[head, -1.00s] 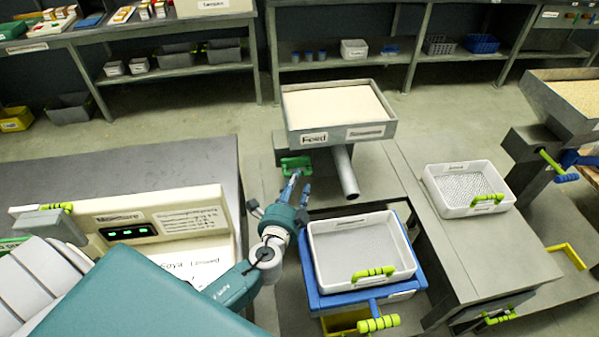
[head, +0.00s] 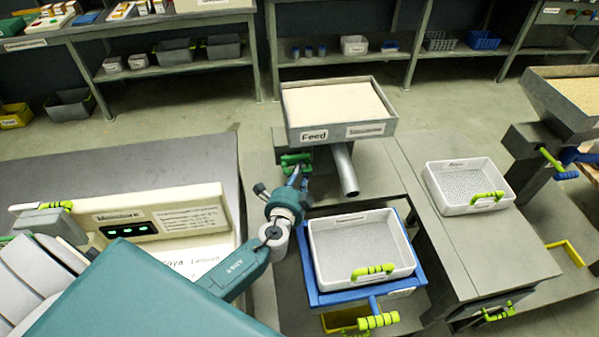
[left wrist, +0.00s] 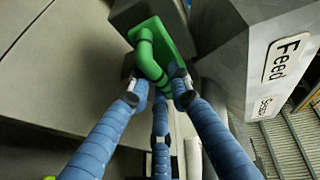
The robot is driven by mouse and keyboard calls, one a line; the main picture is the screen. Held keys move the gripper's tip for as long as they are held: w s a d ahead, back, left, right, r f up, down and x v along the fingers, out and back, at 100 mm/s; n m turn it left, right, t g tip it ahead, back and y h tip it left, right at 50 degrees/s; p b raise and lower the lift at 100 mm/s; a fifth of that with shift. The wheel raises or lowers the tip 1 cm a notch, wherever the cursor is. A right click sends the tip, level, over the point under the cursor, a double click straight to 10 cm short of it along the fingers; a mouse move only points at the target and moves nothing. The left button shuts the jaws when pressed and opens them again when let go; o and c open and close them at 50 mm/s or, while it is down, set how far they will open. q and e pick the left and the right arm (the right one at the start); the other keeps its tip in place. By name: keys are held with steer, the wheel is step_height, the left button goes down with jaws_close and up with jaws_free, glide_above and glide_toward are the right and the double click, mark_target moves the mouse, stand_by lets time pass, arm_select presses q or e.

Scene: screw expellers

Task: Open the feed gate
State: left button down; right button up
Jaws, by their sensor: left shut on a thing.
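The feed hopper (head: 338,105), a grey tray full of pale grain with a "Feed" label, stands at the centre of the head view. Below its front left is the green feed gate handle (head: 294,159). In the left wrist view the green handle (left wrist: 148,58) is a bent bar on a green plate beside the hopper wall. My left gripper (head: 298,176) is shut on this handle, with its blue fingers (left wrist: 160,92) around the bar's near end. A grey discharge pipe (head: 345,170) slopes down beside it. My right gripper is not in view.
A white tray (head: 362,249) with a green handle sits in a blue frame (head: 312,270) below the pipe. Another white tray (head: 468,188) stands on the grey bench to the right. A panel marked "Moisture" (head: 150,229) stands left of my arm.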

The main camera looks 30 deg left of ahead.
arm_select(q)
steer(key=s+d, duration=0.1)
steer(key=s, duration=0.1)
steer(key=s+d, duration=0.1)
steer(key=d, duration=0.1)
steer(key=shift+s+b, duration=0.3)
steer(key=shift+s, duration=0.1)
steer(key=c, duration=1.6)
jaws_free()
steer(key=shift+o, duration=0.2)
steer(key=v, duration=1.2)
